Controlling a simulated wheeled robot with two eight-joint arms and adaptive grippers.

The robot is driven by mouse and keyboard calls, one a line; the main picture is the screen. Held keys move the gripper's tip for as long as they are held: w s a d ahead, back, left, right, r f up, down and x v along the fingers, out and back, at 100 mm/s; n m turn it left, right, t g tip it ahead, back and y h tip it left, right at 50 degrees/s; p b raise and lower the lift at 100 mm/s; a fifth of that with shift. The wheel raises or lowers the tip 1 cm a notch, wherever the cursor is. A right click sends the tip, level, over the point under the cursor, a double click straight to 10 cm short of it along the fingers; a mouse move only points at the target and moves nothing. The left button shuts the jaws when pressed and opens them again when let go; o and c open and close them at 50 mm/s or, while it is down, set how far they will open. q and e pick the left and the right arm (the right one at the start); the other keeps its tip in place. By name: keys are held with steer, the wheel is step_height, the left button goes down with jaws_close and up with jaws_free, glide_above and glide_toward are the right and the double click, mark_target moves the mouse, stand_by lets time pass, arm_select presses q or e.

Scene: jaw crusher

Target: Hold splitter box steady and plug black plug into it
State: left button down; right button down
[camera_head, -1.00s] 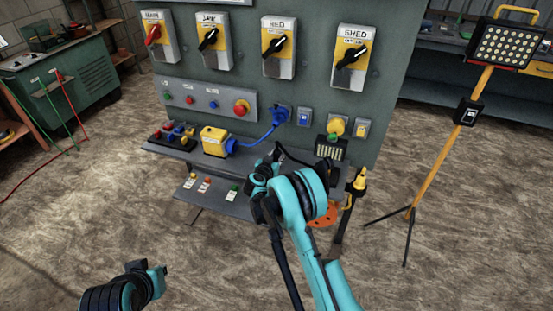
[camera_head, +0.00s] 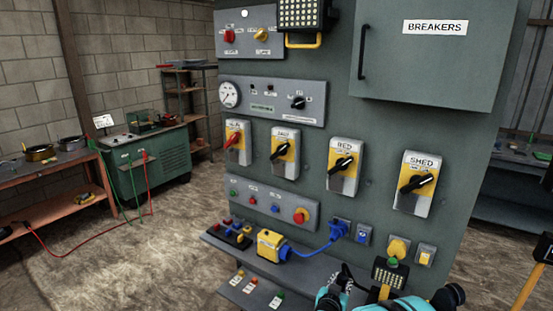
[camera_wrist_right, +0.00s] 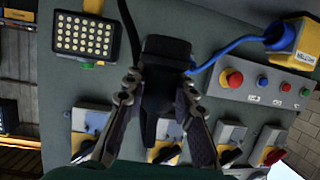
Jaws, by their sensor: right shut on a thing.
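The yellow splitter box (camera_head: 271,244) sits on the grey shelf of the panel. A blue cable runs from its blue end to a blue plug (camera_head: 340,229) at the panel. The box also shows at the upper right of the right wrist view (camera_wrist_right: 297,42). My right gripper (camera_wrist_right: 159,88) is shut on the black plug (camera_wrist_right: 167,60), apart from the box. In the head view my right gripper (camera_head: 346,278) is at the bottom, right of the box and partly cut off. The box's sockets are too small to make out. My left gripper is out of view.
Rotary switches (camera_head: 342,167) are above the shelf. Coloured plugs (camera_head: 230,234) lie left of the box. A lower ledge (camera_head: 247,290) juts out below.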

steer(key=s+a+r+y, duration=0.1)
steer(key=s+r, duration=0.1)
steer(key=s, duration=0.2)
steer(key=s+a+r+n+y, duration=0.1)
steer(key=s+a+r, duration=0.1)
steer(key=s, duration=0.2)
steer(key=s+a+r+n+t, duration=0.1)
steer(key=s+r, duration=0.1)
steer(key=s, duration=0.2)
steer(key=shift+s+a+r+y, duration=0.35)
steer(key=shift+a+y, duration=0.05)
